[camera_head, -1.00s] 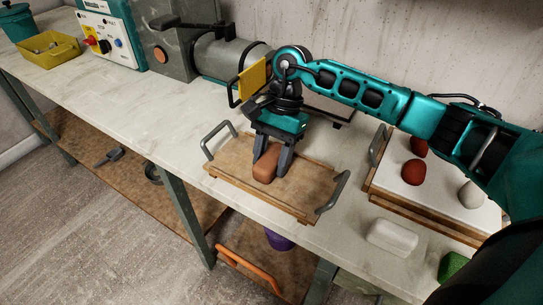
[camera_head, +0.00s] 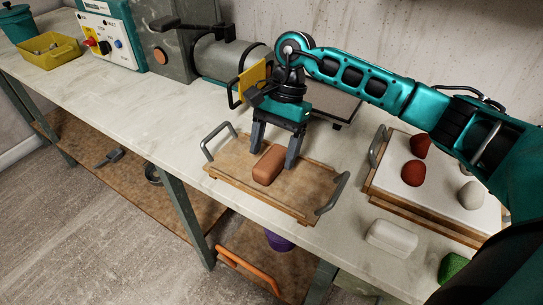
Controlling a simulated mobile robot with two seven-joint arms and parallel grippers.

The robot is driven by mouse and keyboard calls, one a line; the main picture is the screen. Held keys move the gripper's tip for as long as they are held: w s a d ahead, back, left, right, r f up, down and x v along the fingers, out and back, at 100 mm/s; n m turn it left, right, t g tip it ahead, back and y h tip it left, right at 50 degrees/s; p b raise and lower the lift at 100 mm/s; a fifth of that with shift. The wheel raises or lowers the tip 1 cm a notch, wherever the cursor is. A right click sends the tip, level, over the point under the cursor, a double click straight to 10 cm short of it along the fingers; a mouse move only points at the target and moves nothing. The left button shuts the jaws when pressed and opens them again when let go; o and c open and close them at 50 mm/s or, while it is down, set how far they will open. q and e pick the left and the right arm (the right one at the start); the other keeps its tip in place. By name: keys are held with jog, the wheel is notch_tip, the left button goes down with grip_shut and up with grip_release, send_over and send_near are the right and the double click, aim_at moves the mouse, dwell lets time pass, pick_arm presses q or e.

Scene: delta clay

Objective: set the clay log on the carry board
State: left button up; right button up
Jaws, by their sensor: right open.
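The clay log (camera_head: 269,165), a reddish-brown rounded block, lies on the carry board (camera_head: 300,203), a wooden board with two grey handles on the bench. My right gripper (camera_head: 274,158) is open, its two dark fingers spread just behind and above the log. The log looks free of the fingers. My left gripper is not in view.
To the right, a white-topped board (camera_head: 390,189) holds dark red and pale clay lumps. A white block (camera_head: 391,238) and a green block (camera_head: 453,267) lie near the front edge. A grey machine (camera_head: 178,52) and a yellow tray (camera_head: 50,52) stand at the left.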

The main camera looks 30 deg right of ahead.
jog(key=v, duration=0.9)
jog(key=shift+r, duration=0.3)
